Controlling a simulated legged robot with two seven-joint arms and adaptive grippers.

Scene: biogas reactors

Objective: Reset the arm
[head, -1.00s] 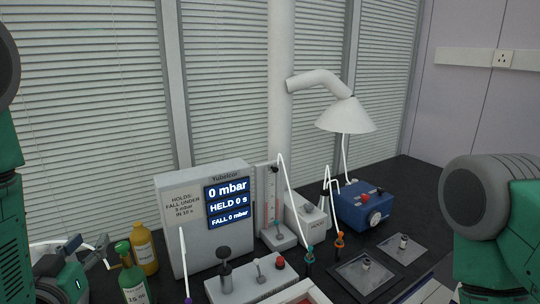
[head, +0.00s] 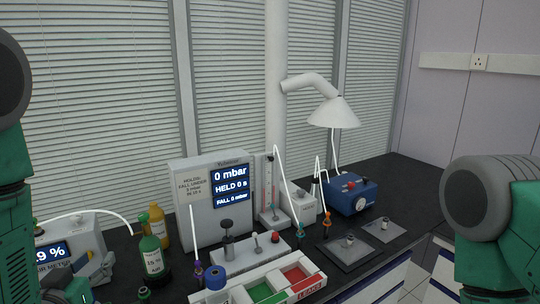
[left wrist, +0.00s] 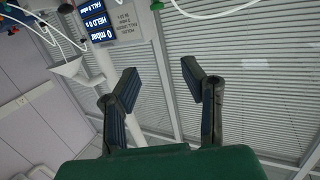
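My left gripper shows in the left wrist view (left wrist: 162,88). Its two fingers stand wide apart with nothing between them, and blinds and a wall lie beyond. In the head view part of my left gripper (head: 98,272) shows at the lower left, in front of a white meter reading "9 %". My left arm (head: 12,190) is at the left edge. My right arm (head: 490,215) is at the right edge, and its gripper is out of the picture.
A grey box with a "0 mbar" display (head: 212,200) stands on the black bench. Near it are a green bottle (head: 152,258), a yellow bottle (head: 158,228), a tray with green and red compartments (head: 235,292), a blue pump (head: 350,196) and a white lamp-like hood (head: 333,113). Thin white tubes rise between them.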

